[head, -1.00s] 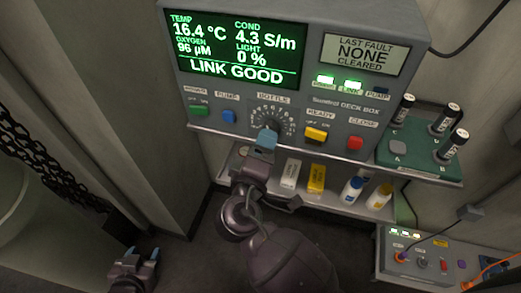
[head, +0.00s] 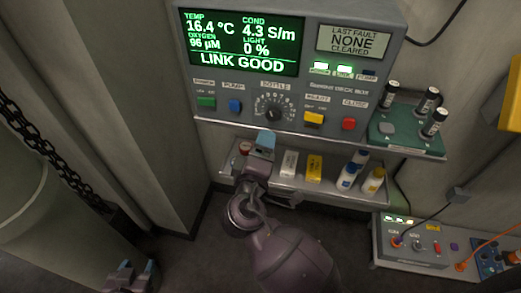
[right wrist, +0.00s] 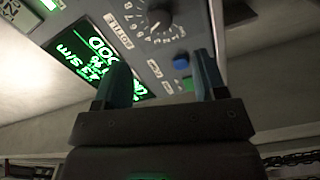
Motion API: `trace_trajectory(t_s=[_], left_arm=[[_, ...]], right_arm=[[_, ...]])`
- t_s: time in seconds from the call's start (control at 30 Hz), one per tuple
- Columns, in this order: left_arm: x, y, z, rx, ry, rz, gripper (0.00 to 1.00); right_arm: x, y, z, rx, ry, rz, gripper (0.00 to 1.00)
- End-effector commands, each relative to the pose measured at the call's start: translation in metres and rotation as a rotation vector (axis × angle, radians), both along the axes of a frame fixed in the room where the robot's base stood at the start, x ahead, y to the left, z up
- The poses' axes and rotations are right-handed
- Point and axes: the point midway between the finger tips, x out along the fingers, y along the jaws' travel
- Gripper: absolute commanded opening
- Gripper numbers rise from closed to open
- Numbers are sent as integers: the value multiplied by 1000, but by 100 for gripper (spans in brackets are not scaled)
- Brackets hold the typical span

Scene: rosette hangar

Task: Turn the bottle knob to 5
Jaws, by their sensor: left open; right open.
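The bottle knob (head: 274,113) is a dark round knob inside a ring of numbers on the grey deck box (head: 330,93). My right gripper (head: 265,140) is just below the box's front edge, apart from the knob. Its two fingers are open and empty in the right wrist view (right wrist: 160,72). My left gripper (head: 135,272) is low at the left, open and far from the box.
Green (head: 206,102) and blue (head: 235,106) buttons are left of the knob; yellow (head: 314,118) and red (head: 348,124) ones are right. A shelf (head: 330,190) below holds small boxes and bottles. A green rack (head: 408,140) with dark vials stands at right.

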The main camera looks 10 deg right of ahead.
Motion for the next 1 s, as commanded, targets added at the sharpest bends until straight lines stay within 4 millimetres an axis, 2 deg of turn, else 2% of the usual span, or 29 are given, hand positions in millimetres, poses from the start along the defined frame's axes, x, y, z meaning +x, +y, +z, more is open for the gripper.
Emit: trace_trajectory(t_s=[0.3,0.77,0.87,1.0], left_arm=[[-4,1,-1,0,7,2,53],[2,-1,2,-1,-5,-1,53],[3,-1,2,-1,-6,-1,53],[3,-1,2,-1,-6,-1,53]], right_arm=[[3,-2,0,0,1,0,65],[3,-2,0,2,0,1,65],[4,2,0,15,-7,28,65],[10,20,-7,128,28,151,65]])
